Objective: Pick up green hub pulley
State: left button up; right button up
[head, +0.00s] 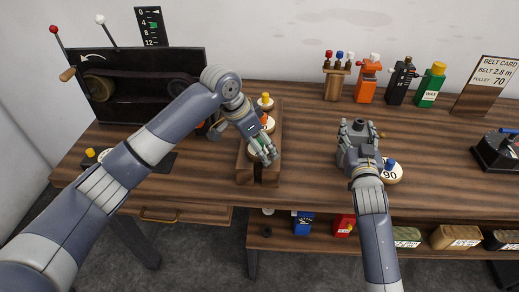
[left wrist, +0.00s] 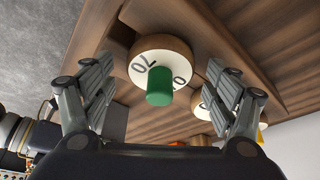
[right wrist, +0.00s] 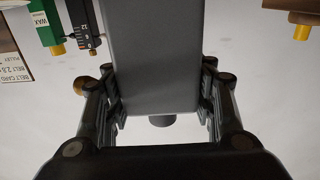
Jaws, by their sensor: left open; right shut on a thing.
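The green hub pulley (left wrist: 142,53) is a pale disc marked 70 with a green hub (left wrist: 160,86), on the wooden rack. It lies between the spread fingers of my left gripper (left wrist: 163,95) in the left wrist view, with the hub pointing toward the camera. The fingers look apart from it. In the head view my left gripper (head: 266,152) is over the front of the rack (head: 245,172) and mostly hides this pulley. My right gripper (head: 358,158) is shut on a grey block (right wrist: 155,60) above the table, right of the rack.
Behind on the rack are a yellow hub pulley (head: 265,102) and an orange hub one (head: 266,119). A blue hub pulley marked 90 (head: 391,172) lies beside my right gripper. The belt machine (head: 140,85) stands back left. Bottles and a belt card (head: 488,85) line the back right.

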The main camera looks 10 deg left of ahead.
aim_at(259, 140)
pick_arm(q)
jog(key=c, duration=1.3)
jog(key=shift+r, duration=0.15)
notch_tip(259, 140, up, 10)
jog(key=shift+f, duration=0.1)
